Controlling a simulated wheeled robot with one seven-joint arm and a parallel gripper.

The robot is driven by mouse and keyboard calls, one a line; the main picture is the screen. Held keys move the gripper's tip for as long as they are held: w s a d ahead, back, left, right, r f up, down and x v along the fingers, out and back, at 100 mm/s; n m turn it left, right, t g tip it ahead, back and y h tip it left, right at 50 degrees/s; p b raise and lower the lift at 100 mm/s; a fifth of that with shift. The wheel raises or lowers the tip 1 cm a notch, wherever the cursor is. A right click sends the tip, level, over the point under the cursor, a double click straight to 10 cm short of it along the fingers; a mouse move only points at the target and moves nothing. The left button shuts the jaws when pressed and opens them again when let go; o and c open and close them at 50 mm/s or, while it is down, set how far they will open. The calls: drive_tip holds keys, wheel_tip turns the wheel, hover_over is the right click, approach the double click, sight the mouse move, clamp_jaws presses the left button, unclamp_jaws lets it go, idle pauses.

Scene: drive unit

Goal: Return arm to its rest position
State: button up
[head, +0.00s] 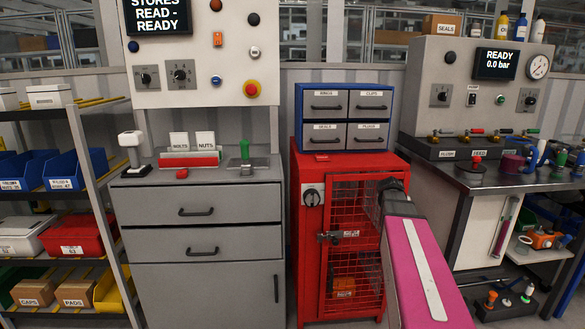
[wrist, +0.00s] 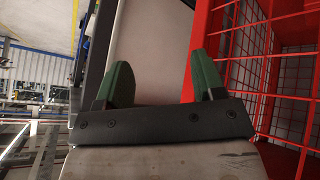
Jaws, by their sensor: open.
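My arm, with a pink link, reaches forward from the lower right in the head view and ends in front of the right edge of the red mesh cabinet (head: 308,245). The gripper fingers are hidden there. In the wrist view my gripper (wrist: 160,85) shows two green fingers spread wide apart with nothing between them. The red mesh of the cabinet (wrist: 280,75) is close to the right of the right finger. A pale panel lies behind the fingers.
A grey drawer unit (head: 200,245) stands left of the cabinet, and a shelf with bins (head: 75,180) is at far left. A small drawer box (head: 345,117) sits on the cabinet. A test bench (head: 480,178) with valves and bottles stands close to the arm's right.

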drive_tip(key=s+a+f+n+g+y, duration=0.1)
drive_tip(key=s+a+f+n+y, duration=0.2)
drive_tip(key=s+a+f, duration=0.6)
drive_tip(key=s+a+f+n+g+y, duration=0.2)
drive_tip(key=s+a+f, duration=0.7)
drive_tip(key=a, duration=0.7)
drive_tip(key=shift+s+n+y, duration=0.55)
drive_tip(key=shift+n+y, duration=0.25)
drive_tip(key=shift+n, duration=0.3)
